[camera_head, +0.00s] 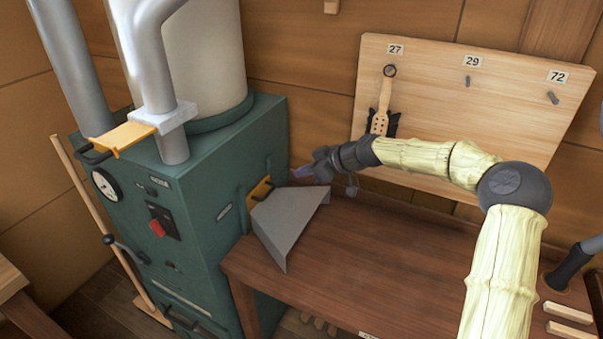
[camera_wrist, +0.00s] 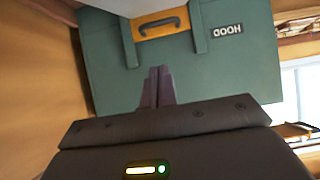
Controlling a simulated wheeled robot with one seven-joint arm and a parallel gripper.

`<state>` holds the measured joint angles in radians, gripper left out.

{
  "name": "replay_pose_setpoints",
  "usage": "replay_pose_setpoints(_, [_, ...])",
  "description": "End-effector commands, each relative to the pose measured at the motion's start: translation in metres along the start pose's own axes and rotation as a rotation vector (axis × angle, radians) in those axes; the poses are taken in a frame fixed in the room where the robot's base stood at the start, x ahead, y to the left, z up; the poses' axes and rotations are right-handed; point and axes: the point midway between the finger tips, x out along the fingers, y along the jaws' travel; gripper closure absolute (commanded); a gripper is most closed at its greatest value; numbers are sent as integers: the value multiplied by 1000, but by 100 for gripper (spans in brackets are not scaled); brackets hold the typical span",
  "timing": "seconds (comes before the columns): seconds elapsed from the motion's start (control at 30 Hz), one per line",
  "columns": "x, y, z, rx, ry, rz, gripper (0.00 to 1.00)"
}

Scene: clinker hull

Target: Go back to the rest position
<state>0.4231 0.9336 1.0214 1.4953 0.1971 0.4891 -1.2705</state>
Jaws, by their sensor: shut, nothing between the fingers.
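My gripper (camera_head: 303,172) is at the end of my outstretched arm, in front of the green machine (camera_head: 215,185) and just above the grey sloping hood (camera_head: 285,225). In the wrist view my gripper (camera_wrist: 158,86) has its two purplish fingers side by side, shut, with nothing between them. Beyond the fingers are the machine's green face (camera_wrist: 215,75), an upside-down label reading HOOD and a yellow piece (camera_wrist: 160,24). The yellow piece also shows beside the hood in the head view (camera_head: 261,188). Whether the fingers touch anything is hard to tell.
The brown table (camera_head: 360,265) lies below my arm, mostly clear. Pale wooden strips (camera_head: 568,313) lie at the right.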

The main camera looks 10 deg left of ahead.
Motion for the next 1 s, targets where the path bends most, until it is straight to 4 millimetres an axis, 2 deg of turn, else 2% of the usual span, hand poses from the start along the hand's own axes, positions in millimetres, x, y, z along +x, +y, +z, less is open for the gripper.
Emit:
replay_pose_setpoints(0.13, [0, -2, 2, 4, -13, 0, 100])
replay_pose_setpoints(0.27, [2, -21, 15, 32, -92, -4, 100])
replay_pose_setpoints(0.37, [-1, -43, 37, 85, -205, 7, 100])
replay_pose_setpoints(0.47, [-14, -66, 66, 161, -335, 45, 100])
replay_pose_setpoints(0.67, [-67, -102, 119, 351, -545, 189, 100])
replay_pose_setpoints(0.87, [-139, -138, 160, 577, -664, 389, 100])
replay_pose_setpoints(1.0, [-192, -169, 183, 759, -689, 538, 100])
